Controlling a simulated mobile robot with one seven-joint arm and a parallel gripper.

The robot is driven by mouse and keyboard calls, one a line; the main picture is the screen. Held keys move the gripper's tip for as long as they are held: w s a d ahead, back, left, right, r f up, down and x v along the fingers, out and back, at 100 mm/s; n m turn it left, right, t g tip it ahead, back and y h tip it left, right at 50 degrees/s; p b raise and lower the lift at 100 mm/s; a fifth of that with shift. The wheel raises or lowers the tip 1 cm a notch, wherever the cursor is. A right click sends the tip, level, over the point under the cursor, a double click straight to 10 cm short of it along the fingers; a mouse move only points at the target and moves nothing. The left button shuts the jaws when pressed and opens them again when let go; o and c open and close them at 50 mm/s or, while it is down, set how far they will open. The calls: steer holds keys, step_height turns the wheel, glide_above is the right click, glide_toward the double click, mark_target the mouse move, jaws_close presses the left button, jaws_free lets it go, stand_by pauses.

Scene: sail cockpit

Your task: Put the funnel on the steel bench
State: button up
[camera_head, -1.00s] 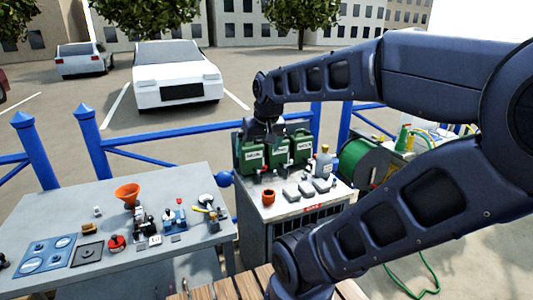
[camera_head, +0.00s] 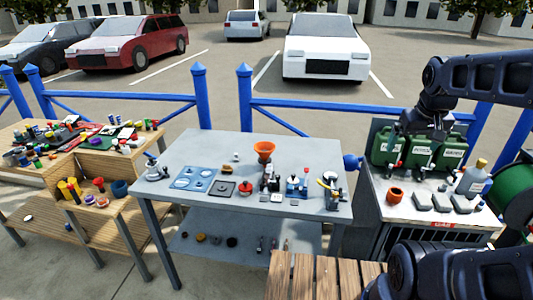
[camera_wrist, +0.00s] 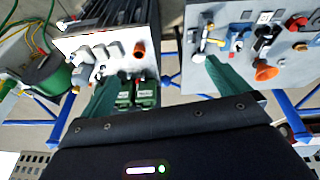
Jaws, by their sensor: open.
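The funnel also shows at the right in the wrist view (camera_wrist: 266,72). My gripper (camera_head: 424,128) is over the back of the grey cabinet to the right, near the green cans and well away from the funnel. In the wrist view its two dark green fingers (camera_wrist: 163,68) are wide apart with nothing held between them.
The grey cabinet (camera_head: 410,212) bears green cans (camera_head: 420,148), an orange pot (camera_head: 396,195) and a grey bottle (camera_head: 471,180). Small tools and a blue tray (camera_head: 194,180) crowd the table around the funnel. Wooden shelves with clutter stand left; a blue railing (camera_head: 300,103) runs behind.

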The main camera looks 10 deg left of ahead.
steer(key=w+a+n+g+h, duration=0.4)
steer(key=w+n, duration=0.4)
steer(key=w, duration=0.8)
steer(key=n+t+h, duration=0.9)
steer(key=n+t, duration=0.4)
steer(key=n, duration=0.4)
glide_above(265, 146)
steer(key=v, duration=0.3)
step_height(265, 146, down, 20)
steer(key=shift+s+f, duration=0.1)
steer(key=shift+f+n+y, duration=0.3)
steer(key=shift+f, duration=1.1)
step_height(265, 146, down, 4)
steer(key=shift+d+f, duration=0.15)
steer(key=shift+x, duration=0.8)
steer(key=shift+w+d, duration=0.35)
steer(key=shift+w, duration=0.1)
steer(key=c, duration=0.8)
steer(key=shift+r, duration=0.2)
